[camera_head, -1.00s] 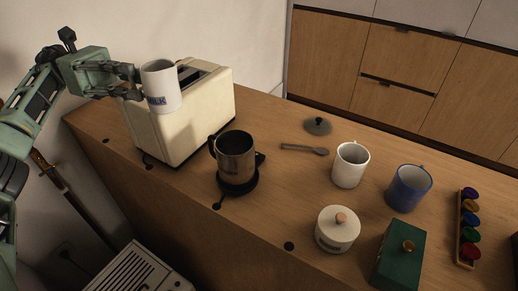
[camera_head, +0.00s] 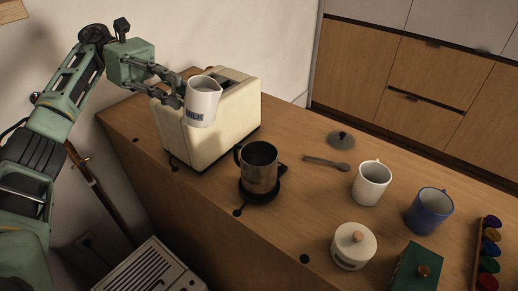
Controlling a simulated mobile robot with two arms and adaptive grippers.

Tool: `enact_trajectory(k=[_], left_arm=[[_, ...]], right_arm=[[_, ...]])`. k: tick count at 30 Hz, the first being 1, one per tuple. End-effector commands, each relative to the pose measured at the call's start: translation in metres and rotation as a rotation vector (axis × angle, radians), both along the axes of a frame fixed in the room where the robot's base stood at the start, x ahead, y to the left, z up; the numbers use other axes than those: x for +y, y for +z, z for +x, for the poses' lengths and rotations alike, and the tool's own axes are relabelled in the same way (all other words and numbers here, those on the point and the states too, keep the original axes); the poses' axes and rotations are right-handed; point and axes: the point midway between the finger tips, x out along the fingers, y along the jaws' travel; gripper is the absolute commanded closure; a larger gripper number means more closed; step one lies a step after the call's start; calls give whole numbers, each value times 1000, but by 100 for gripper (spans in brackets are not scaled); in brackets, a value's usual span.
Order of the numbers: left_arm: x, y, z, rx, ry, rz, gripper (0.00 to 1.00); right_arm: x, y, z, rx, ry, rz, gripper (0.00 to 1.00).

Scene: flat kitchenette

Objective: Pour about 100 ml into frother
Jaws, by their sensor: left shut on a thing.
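A white jug marked MILK (camera_head: 202,103) is held up in front of the cream toaster, close to upright. My left gripper (camera_head: 180,97) is shut on it from the left side. The frother (camera_head: 260,168), a dark metal jug with a black handle, stands on its round black base (camera_head: 262,191) on the counter. The milk jug is above and to the left of the frother, apart from it. The frother's inside looks dark, and its contents cannot be made out. My right gripper is not in view.
The cream toaster (camera_head: 230,125) stands right behind the milk jug. A grey lid (camera_head: 341,139), a spoon (camera_head: 328,164), a white mug (camera_head: 371,184), a blue mug (camera_head: 429,211), a lidded white pot (camera_head: 353,247), a green box (camera_head: 414,270) and a capsule rack (camera_head: 477,262) lie to the right.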

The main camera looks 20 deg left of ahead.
Motion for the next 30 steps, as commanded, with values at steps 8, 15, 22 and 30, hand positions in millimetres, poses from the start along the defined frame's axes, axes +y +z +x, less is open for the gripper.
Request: enact_trajectory(k=[8, 15, 22, 30], left_arm=[[-19, 6, 1, 8, -4, 181, 100], [-31, -11, 2, 21, -5, 288, 100], [-38, -25, 3, 26, -6, 342, 100], [-43, -36, 3, 30, -8, 380, 100]], right_arm=[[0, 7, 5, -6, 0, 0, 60], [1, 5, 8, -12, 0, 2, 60], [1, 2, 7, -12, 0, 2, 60], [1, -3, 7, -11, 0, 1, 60]])
